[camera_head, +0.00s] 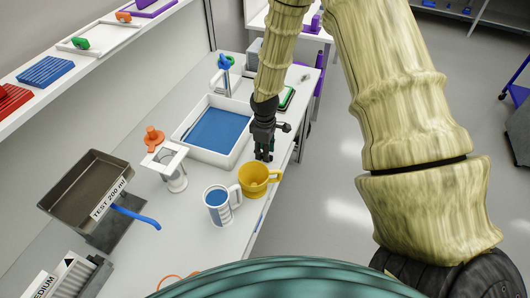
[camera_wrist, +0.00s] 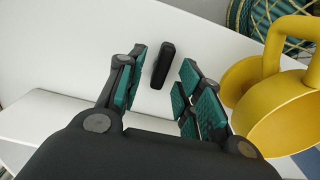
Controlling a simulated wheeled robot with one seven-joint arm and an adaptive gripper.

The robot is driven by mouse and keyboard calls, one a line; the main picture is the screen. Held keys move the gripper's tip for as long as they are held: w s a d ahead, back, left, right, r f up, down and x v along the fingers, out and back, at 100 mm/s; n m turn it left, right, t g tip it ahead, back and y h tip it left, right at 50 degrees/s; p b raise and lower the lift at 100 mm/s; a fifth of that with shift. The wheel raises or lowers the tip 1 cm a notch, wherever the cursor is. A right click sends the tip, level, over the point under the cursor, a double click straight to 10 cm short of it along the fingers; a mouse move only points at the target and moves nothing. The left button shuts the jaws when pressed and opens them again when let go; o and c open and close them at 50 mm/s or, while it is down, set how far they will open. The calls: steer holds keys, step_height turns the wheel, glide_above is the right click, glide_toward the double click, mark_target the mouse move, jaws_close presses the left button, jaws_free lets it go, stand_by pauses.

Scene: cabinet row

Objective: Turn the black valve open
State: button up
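My gripper (camera_head: 264,156) hangs over the white counter, just behind the yellow cup, with its fingers pointing down. In the wrist view my gripper (camera_wrist: 155,88) is open, its teal finger pads apart. A short black bar-shaped piece (camera_wrist: 163,65) shows between and beyond the fingertips against the white surface. It looks apart from both fingers; I cannot tell whether it is the black valve's handle. No black valve is clearly visible in the head view, where my gripper may hide it.
The yellow cup (camera_head: 257,180) stands close to my gripper and shows at right in the wrist view (camera_wrist: 285,105). A measuring mug (camera_head: 219,208), a white tray with blue inside (camera_head: 190,152), an orange valve (camera_head: 153,136) and a blue valve (camera_head: 225,62) stand nearby.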

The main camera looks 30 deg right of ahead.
step_height(320, 180, up, 11)
steer(key=shift+f, duration=0.2)
stand_by(0.3)
stand_by(0.4)
